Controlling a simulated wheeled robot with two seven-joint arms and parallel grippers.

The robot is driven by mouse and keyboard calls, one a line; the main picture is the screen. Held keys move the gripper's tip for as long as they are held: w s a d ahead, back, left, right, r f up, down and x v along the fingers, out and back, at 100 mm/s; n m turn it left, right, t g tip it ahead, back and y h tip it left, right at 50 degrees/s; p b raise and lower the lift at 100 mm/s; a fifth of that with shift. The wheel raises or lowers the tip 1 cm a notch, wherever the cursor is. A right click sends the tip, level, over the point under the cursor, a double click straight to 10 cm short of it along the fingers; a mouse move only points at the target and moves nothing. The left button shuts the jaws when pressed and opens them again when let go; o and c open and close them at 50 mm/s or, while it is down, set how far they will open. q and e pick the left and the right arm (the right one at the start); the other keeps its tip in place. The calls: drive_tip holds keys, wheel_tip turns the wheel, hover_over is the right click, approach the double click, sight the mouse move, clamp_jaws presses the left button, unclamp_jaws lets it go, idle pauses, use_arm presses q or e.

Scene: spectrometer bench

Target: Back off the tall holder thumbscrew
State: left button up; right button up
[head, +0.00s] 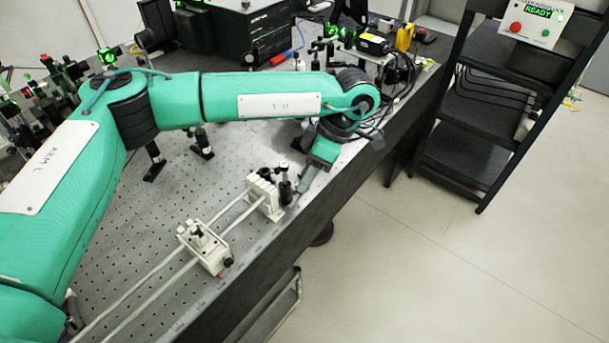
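My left arm reaches across the bench from the left, and its wrist bends down at the bench's right edge. My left gripper (303,187) is small and grey here, pointing down close beside a black post holder (285,190). I cannot tell whether it touches the holder or whether its fingers are open. The thumbscrew is too small, or hidden by the gripper, to make out. The black holder stands at the end of the rail pair, beside a white carriage block (264,196). My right gripper is not in view.
A second white carriage (205,246) sits on two parallel rails (150,285) along the perforated bench (130,222). Black instruments (250,30) and cables crowd the back. A black shelf rack (475,120) stands right, beneath a READY panel (536,22). The floor between is clear.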

use_arm(q)
drive_tip(key=shift+x, duration=0.9)
drive_tip(key=shift+c, duration=0.3)
clamp_jaws()
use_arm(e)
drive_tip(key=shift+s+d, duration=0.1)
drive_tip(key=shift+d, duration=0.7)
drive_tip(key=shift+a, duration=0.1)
